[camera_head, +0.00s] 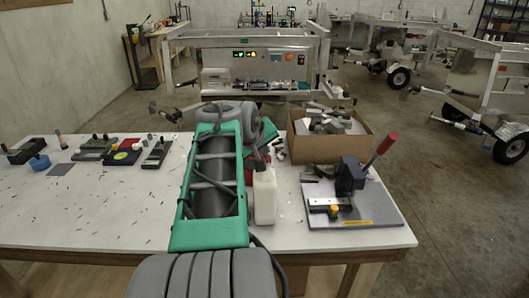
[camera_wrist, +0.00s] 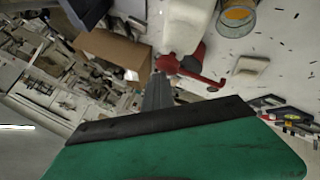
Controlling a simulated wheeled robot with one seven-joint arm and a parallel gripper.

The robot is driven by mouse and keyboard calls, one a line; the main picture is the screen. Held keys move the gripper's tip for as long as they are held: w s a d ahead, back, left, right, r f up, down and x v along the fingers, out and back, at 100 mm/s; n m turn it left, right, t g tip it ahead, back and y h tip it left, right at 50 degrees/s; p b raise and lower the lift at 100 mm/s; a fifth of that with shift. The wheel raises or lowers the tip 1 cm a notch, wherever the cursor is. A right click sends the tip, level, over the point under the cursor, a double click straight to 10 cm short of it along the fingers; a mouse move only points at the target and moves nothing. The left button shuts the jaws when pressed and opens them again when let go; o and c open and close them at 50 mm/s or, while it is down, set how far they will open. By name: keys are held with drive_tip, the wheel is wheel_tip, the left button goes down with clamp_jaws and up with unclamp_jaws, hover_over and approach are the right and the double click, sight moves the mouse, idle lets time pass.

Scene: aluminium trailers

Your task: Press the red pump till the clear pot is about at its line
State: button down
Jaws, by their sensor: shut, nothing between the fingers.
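A white bottle (camera_wrist: 186,22) stands on the table, topped by a red pump (camera_wrist: 188,66) with a long spout. In the head view the bottle (camera_head: 264,196) is just right of my arm, its top partly covered. The clear pot (camera_wrist: 238,16) shows at the top of the wrist view, cut by the frame edge, with yellow-orange in it. I cannot make out its line. In the head view my arm hides the pot. My gripper (camera_wrist: 160,82) is shut and empty, its tips beside the red pump head. I cannot tell whether they touch it.
A cardboard box (camera_head: 331,148) of metal parts stands behind the bottle. A grey press with a red-handled lever (camera_head: 380,148) is at right. Small tools and a blue-capped item (camera_head: 40,162) lie at left. A tan block (camera_wrist: 251,65) lies near the pot.

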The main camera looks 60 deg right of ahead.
drive_tip(key=shift+f, duration=0.2)
drive_tip(key=shift+r+p, duration=1)
drive_tip(key=shift+r, duration=0.5)
drive_tip(key=shift+r+p, duration=1.75)
drive_tip(key=shift+r, duration=0.8)
